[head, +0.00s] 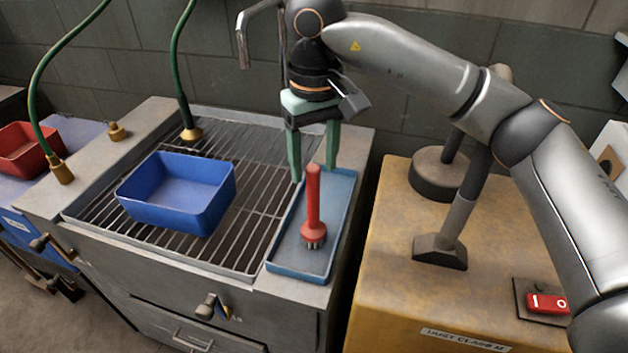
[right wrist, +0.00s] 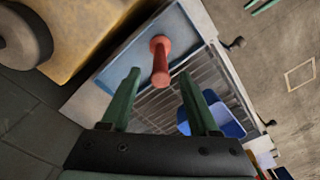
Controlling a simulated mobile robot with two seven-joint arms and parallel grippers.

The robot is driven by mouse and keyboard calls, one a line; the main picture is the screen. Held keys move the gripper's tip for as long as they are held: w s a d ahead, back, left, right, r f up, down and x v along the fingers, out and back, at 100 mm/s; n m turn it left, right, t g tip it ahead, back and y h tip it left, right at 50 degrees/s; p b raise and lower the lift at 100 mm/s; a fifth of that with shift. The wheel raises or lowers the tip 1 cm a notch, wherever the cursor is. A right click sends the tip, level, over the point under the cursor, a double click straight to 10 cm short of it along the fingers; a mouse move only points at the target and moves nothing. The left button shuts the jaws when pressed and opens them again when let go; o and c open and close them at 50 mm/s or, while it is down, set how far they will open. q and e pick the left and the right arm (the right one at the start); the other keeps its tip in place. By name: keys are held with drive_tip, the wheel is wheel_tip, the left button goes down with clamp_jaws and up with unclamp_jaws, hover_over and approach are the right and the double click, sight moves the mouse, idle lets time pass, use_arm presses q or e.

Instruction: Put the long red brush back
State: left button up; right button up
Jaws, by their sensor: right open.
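The red brush (head: 313,205) is in the shallow blue tray (head: 343,215) at the right side of the sink unit. Its dark bristles are at the lower end, and it appears to stand with its handle up. My right gripper (head: 313,172) is open and empty, with its green fingers pointing down just behind and above the handle's top. In the right wrist view the brush (right wrist: 160,62) shows beyond the gap between the two open fingers (right wrist: 158,85), not held. My left gripper is out of view.
A blue bin (head: 175,195) stands on the metal grate (head: 245,225) left of the tray. A yellow cabinet (head: 400,270) with a red switch (head: 547,303) is at the right. A red bin (head: 30,150) sits far left.

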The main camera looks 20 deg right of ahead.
wheel_tip(320, 180, up, 7)
drive_tip(key=shift+f, duration=0.1)
